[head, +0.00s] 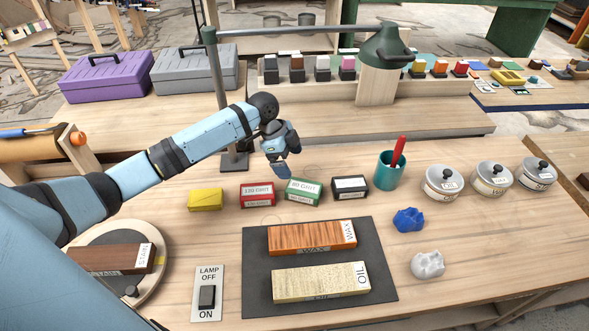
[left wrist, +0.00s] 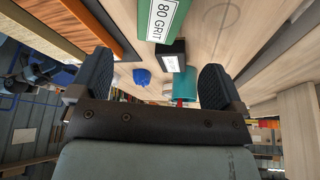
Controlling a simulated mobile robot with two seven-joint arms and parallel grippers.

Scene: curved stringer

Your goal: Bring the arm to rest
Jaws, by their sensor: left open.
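My left arm reaches in from the left in the head view, and its gripper (head: 278,162) hangs above the workbench behind the grit blocks. In the left wrist view the two fingers of my left gripper (left wrist: 154,85) stand wide apart with nothing between them. The green 80 grit block (head: 304,191) lies on the bench just below and right of the gripper in the head view. It also shows near the top of the left wrist view (left wrist: 162,18). My right gripper is not in view.
A dark mat (head: 384,286) bears the WAX board (head: 312,237) and the OIL board (head: 320,282). A lamp stand (head: 220,75) rises close behind my left gripper. A teal cup (head: 389,172), lidded pots (head: 443,183), blue cloth (head: 408,220) and white cloth (head: 427,264) stand to the right.

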